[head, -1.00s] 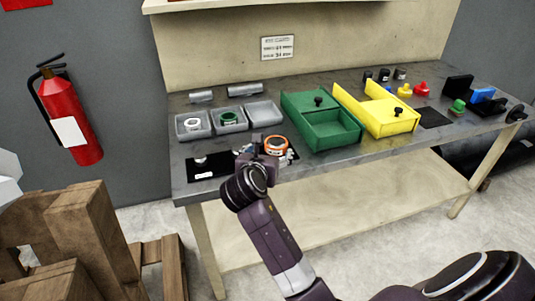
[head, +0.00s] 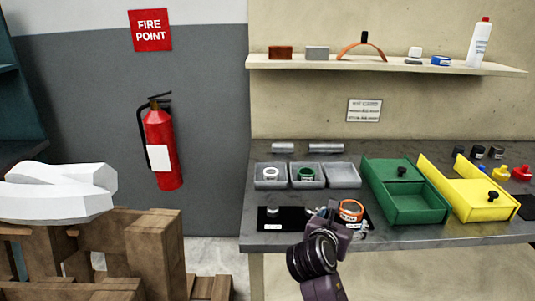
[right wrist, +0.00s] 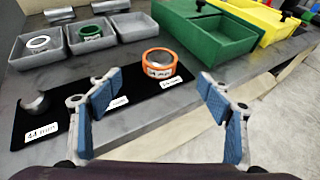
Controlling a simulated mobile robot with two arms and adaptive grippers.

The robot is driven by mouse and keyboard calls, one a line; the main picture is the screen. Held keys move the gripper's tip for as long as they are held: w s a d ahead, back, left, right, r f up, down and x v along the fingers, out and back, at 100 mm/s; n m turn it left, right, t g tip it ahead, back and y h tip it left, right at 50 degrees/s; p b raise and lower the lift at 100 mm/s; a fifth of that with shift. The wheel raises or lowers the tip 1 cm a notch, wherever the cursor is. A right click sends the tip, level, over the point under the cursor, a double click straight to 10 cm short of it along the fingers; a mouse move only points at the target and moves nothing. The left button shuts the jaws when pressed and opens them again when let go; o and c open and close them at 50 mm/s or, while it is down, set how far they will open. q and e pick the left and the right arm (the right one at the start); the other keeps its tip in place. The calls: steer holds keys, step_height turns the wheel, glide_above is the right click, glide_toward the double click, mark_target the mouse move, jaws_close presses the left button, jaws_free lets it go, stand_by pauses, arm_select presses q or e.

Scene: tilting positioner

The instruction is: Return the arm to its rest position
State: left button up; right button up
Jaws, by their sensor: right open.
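My right gripper (head: 338,212) is at the bench's front edge, beside the orange ring (head: 352,211) in the head view. In the right wrist view the two blue-padded fingers of my right gripper (right wrist: 162,85) stand wide apart with nothing between them. The orange ring (right wrist: 160,63) lies beyond the fingertips on a black mat (right wrist: 62,112) with white size labels, clear of both fingers. A dark forearm of mine runs down from the gripper in the head view. My left gripper is not in view.
Grey trays (head: 341,176) hold a white ring (head: 270,174) and a green ring (head: 306,174). A green bin (head: 420,208) and a yellow bin (head: 487,208) stand to the right. A shelf (head: 385,65) hangs above. Wooden pallets (head: 150,250) stand left; floor in front of the bench looks clear.

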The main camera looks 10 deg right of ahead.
steer(key=s+a+f+m+g+y, duration=0.2)
steer(key=s+a+f+m+y, duration=0.1)
steer(key=s+f+m, duration=0.4)
steer(key=s+a+f+m+g+y, duration=0.1)
steer(key=s+a+f+m+y, duration=0.1)
steer(key=s+f+m, duration=0.5)
steer(key=s+a+f+m+g+y, duration=0.1)
steer(key=s+a+f+m, duration=0.1)
steer(key=s+a+m, duration=0.3)
steer(key=s+f+m+g+y, duration=0.1)
steer(key=s+f+m+y, duration=0.1)
steer(key=s, duration=0.5)
steer(key=s+a+f+m+g+y, duration=0.1)
steer(key=s+a+f+m, duration=0.25)
steer(key=s, duration=0.25)
step_height(320, 180, down, 26)
steer(key=s+g, duration=0.2)
steer(key=s+d+f, duration=0.2)
steer(key=s+f, duration=0.5)
steer(key=s, duration=0.1)
steer(key=s+d+f+g, duration=0.1)
steer(key=s+f, duration=0.7)
steer(key=shift+s+d+f, duration=0.3)
steer(key=shift+s+d, duration=0.1)
